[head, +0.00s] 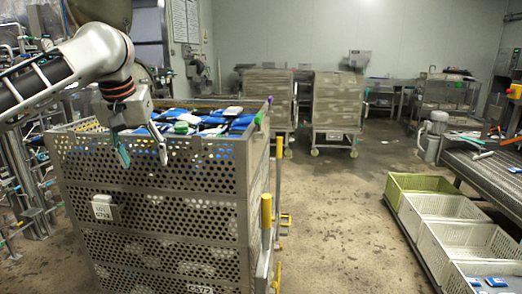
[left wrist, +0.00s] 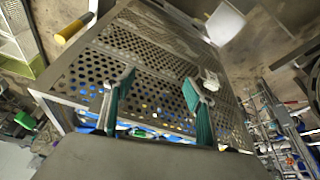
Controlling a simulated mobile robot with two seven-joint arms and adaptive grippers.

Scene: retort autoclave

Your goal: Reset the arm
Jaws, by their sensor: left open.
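My left gripper (head: 143,146) comes in from the upper left in the head view. It is open and empty, in front of the near upper edge of a perforated metal basket stack (head: 150,215). In the left wrist view its two green-padded fingers (left wrist: 158,105) stand apart with nothing between them, and the perforated basket wall (left wrist: 140,62) lies behind them. Blue and white packs (head: 205,121) fill the top of the basket. My right gripper does not show in either view.
A yellow-handled rail (head: 266,215) stands at the basket's right side. Crates, one green (head: 425,183) and several white (head: 443,208), line the right, beside a metal conveyor (head: 490,170). Two metal carts (head: 338,100) stand at the back. The middle floor (head: 335,215) is clear.

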